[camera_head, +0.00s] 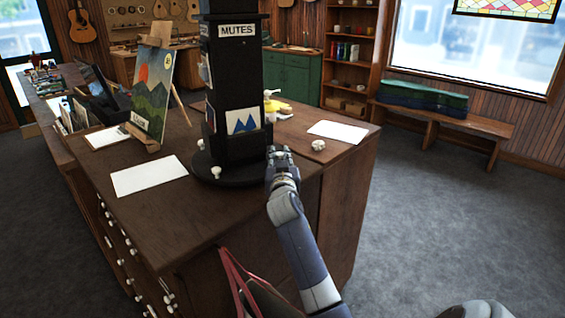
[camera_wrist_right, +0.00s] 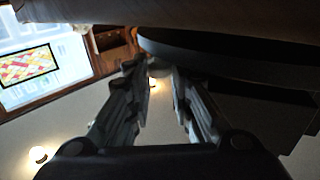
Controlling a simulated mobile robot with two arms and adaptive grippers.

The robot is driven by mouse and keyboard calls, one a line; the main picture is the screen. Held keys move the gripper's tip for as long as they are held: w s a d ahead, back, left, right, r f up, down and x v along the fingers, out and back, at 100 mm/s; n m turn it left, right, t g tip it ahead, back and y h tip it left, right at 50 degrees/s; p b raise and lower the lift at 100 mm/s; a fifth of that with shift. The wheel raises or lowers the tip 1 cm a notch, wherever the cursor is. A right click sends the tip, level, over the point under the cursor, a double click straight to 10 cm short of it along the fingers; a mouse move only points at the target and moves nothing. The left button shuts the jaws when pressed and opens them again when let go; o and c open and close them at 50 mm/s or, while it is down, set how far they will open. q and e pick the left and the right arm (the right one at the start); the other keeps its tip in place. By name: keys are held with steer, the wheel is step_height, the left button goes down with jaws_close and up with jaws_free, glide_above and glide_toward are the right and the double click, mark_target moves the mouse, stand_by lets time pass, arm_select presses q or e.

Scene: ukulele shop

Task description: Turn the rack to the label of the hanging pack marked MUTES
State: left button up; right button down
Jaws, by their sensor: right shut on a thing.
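The rack (camera_head: 233,75) is a dark upright tower on a round dark base (camera_head: 240,177), standing on a wooden counter. A MUTES label (camera_head: 237,30) is at its top and faces me. A card with a blue mountain shape (camera_head: 242,121) is low on the same face, and other cards show edge-on at the left side. White knobs (camera_head: 216,171) stick out around the base. My right gripper (camera_head: 278,151) is at the base's right edge, shut on a pale knob (camera_wrist_right: 158,69) that shows between the fingertips in the right wrist view. My left gripper is out of view.
A painting on a small easel (camera_head: 152,95) stands left of the rack. White sheets (camera_head: 149,175) lie on the counter (camera_head: 200,215). Open floor (camera_head: 450,215) lies at right.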

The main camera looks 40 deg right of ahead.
steer(key=shift+s+a+r+h, duration=0.1)
steer(key=shift+a+h, duration=0.2)
steer(key=shift+a, duration=0.05)
steer(key=c, duration=1.8)
jaws_free()
steer(key=shift+o, duration=0.2)
steer(key=v, duration=1.2)
steer(key=shift+a+r, duration=0.15)
steer(key=shift+r, duration=0.05)
